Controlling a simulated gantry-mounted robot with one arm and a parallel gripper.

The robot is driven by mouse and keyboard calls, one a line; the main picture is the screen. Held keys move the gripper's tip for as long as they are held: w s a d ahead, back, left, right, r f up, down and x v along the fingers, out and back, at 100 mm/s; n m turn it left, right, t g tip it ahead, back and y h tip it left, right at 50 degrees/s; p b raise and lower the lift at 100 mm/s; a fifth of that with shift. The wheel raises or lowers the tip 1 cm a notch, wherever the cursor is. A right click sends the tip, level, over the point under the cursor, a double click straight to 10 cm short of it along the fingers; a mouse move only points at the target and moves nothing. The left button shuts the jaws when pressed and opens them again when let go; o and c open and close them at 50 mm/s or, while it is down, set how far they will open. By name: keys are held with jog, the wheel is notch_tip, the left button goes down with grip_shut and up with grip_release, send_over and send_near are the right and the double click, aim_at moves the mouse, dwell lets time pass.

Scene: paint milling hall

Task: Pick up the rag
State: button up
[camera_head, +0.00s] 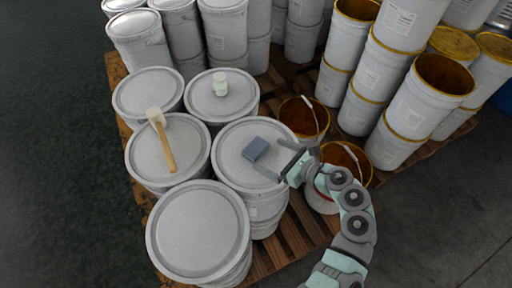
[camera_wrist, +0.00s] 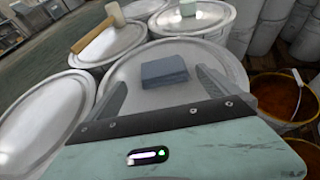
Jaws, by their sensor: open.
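The rag (camera_head: 255,149) is a small folded blue-grey cloth lying flat on a grey drum lid (camera_head: 234,166). In the wrist view the rag (camera_wrist: 164,72) lies ahead of my gripper, roughly between the lines of its two fingers. My gripper (camera_head: 272,159) is at the right side of that lid, close to the rag's right edge, with its fingers apart and nothing held. Its fingers (camera_wrist: 160,88) also show spread in the wrist view. I cannot tell its exact height above the lid.
A mallet (camera_head: 161,140) lies on the drum to the left. A small white jar (camera_head: 220,84) stands on the drum behind. Open amber-lined buckets (camera_head: 303,117) stand right of the rag's drum, near my arm. Stacked pails (camera_head: 412,95) crowd the back right. A wooden pallet (camera_head: 292,232) lies underneath.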

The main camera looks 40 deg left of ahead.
aim_at(258, 148)
jog(key=x, duration=0.6)
jog(key=shift+w+a+f, duration=0.1)
jog(key=shift+w+a, duration=0.15)
jog(key=shift+d, duration=0.1)
jog(key=c, duration=1.3)
notch_tip(258, 148, up, 20)
jog(key=shift+p, duration=0.6)
